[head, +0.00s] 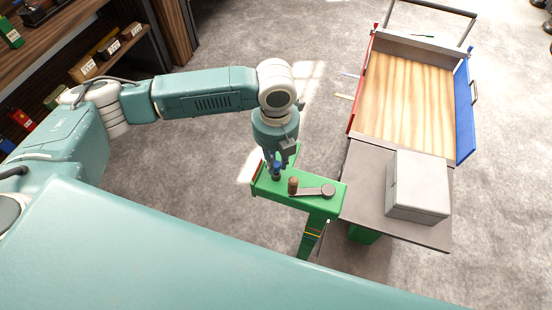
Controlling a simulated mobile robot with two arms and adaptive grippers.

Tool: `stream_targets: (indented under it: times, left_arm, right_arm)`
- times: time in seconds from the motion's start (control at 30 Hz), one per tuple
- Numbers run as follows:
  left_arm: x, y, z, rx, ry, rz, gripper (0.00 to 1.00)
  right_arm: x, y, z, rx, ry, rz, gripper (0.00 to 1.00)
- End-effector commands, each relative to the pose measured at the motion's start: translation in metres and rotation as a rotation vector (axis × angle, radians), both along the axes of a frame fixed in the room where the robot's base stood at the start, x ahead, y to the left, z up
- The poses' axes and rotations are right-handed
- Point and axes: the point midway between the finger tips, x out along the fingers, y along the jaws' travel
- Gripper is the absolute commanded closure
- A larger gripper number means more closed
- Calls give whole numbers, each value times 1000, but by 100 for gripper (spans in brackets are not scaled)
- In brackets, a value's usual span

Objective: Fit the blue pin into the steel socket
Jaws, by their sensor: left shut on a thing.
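My left gripper (276,163) points down over the left end of a green stand (262,188). It is shut on the blue pin (276,169), of which only a small dark blue part shows between and below the fingers. The pin's lower end is close to the stand's top. I cannot tell whether it touches the stand or is inside anything. The steel socket cannot be made out; the gripper and pin cover that spot. My right gripper is not in view.
On the stand, a brown knob (293,185) and a grey crank arm (312,191) stand just right of the gripper. A grey box (418,186) sits on a grey table (364,190) to the right. A wood-floored cart (402,92) is behind it. Shelves (60,52) are at upper left.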

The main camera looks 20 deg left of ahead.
Motion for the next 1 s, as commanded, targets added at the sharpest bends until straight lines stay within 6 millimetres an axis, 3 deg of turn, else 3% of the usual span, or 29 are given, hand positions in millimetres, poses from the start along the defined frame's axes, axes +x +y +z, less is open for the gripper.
stream_targets:
  times: [0.9, 0.93, 1.0]
  left_arm:
    - [0, 0, -24, 0, 0, 0, 100]
    - [0, 0, -24, 0, 0, 0, 79]
    - [0, 0, -23, 0, 0, 0, 65]
  right_arm:
    - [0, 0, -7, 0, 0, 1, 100]
    - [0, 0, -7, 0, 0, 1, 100]
    - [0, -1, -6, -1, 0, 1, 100]
